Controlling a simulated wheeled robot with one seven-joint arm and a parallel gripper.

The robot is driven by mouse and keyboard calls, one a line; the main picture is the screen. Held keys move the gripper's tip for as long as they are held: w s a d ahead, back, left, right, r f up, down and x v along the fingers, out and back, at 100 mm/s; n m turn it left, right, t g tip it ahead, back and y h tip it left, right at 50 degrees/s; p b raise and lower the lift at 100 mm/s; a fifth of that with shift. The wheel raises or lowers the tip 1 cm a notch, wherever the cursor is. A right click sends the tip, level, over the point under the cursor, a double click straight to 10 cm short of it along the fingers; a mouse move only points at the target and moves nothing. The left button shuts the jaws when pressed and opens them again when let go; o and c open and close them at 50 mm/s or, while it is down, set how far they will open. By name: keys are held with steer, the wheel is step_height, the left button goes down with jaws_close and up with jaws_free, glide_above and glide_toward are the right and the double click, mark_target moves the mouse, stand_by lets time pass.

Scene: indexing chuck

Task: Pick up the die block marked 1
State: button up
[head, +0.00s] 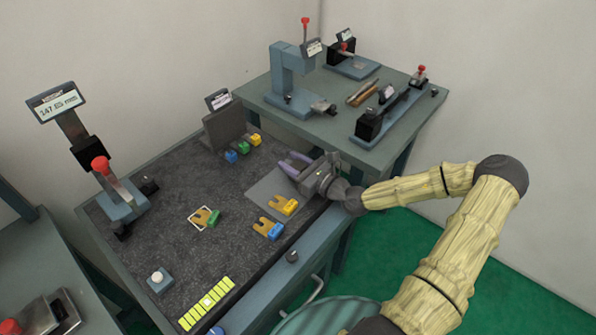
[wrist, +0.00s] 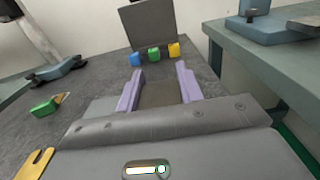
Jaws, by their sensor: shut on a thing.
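My gripper (head: 293,163) is low over the right side of the dark work table, by the grey plate. In the wrist view its two purple fingers (wrist: 158,80) stand apart on either side of a dark grey-brown block (wrist: 160,94). The block fills the space between them, and I see no number on it. In the head view the block is hard to make out between the fingers. Blue (wrist: 137,59), green (wrist: 154,55) and yellow (wrist: 174,50) small blocks stand in a row beyond the fingertips. Their markings are too small to read.
A grey upright panel (head: 224,124) stands behind the row. Forked yellow pieces with a yellow block (head: 290,207), a blue block (head: 275,231) and a green block (head: 213,217) lie nearer. A side bench (head: 415,115) with fixtures is at the right.

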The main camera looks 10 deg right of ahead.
steer(key=shift+r, duration=0.1)
jaws_close()
step_height(320, 180, up, 10)
steer(key=shift+f+p, duration=0.1)
steer(key=shift+p, duration=0.3)
